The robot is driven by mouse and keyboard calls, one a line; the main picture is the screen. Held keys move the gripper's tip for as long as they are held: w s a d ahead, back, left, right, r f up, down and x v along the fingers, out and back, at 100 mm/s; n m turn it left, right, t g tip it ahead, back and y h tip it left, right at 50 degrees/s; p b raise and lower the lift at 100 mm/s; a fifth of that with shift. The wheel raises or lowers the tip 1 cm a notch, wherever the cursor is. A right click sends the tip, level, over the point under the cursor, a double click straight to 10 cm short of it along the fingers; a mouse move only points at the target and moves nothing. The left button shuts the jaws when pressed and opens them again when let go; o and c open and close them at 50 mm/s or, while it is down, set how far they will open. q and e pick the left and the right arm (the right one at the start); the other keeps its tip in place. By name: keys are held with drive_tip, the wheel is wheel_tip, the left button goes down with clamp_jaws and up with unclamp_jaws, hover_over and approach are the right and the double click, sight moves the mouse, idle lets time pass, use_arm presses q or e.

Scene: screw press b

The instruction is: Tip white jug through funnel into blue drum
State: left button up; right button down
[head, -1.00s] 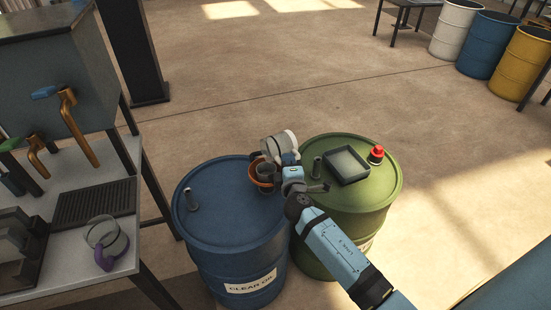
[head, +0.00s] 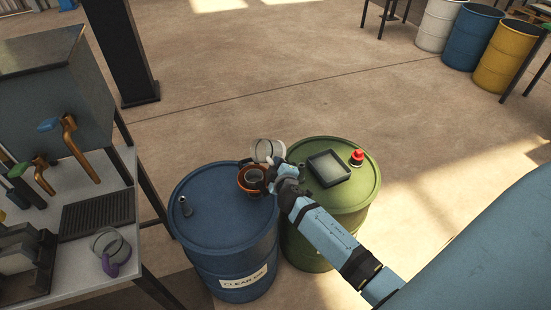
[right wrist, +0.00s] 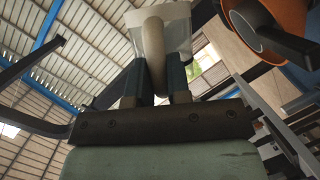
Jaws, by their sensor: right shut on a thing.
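My right gripper (head: 270,174) is beside the funnel and shut on the handle of the white jug (head: 266,150). The jug is just behind the funnel and partly hidden by the gripper. In the right wrist view the jug's pale handle (right wrist: 154,45) is between the fingers, and the funnel (right wrist: 288,18) is at upper right. I cannot see what is inside the jug. My left gripper is not in view.
A green drum (head: 350,190) touches or nearly touches the blue one, with a dark tray (head: 328,168) and a red cap (head: 357,157) on top. A bench at left holds a purple-handled clear jug (head: 108,243).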

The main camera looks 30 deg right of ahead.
drive_tip(key=shift+d+r+m+y+p, duration=0.15)
drive_tip(key=shift+r+m+y+p, duration=0.35)
drive_tip(key=shift+p, duration=0.6)
drive_tip(key=m+y+p, duration=0.1)
drive_tip(key=m+p, duration=0.1)
drive_tip(key=shift+r+g+p, duration=0.1)
drive_tip(key=shift+g+p, duration=0.2)
drive_tip(key=shift+p, duration=0.05)
drive_tip(key=m+y+p, duration=0.1)
drive_tip(key=p, duration=0.1)
drive_tip(key=m+p, duration=0.1)
drive_tip(key=p, duration=0.1)
drive_tip(key=shift+f+m+g+y, duration=0.25)
drive_tip(key=shift+m+g+y, duration=0.05)
drive_tip(key=shift+y, duration=0.1)
drive_tip(key=shift+a+f+m+y+p, duration=0.25)
drive_tip(key=shift+f+m+y+p, duration=0.15)
drive_tip(key=shift+m+y+p, duration=0.35)
drive_tip(key=shift+a+f+m, duration=0.1)
drive_tip(key=shift+f+m, duration=0.1)
drive_tip(key=shift+m, duration=0.05)
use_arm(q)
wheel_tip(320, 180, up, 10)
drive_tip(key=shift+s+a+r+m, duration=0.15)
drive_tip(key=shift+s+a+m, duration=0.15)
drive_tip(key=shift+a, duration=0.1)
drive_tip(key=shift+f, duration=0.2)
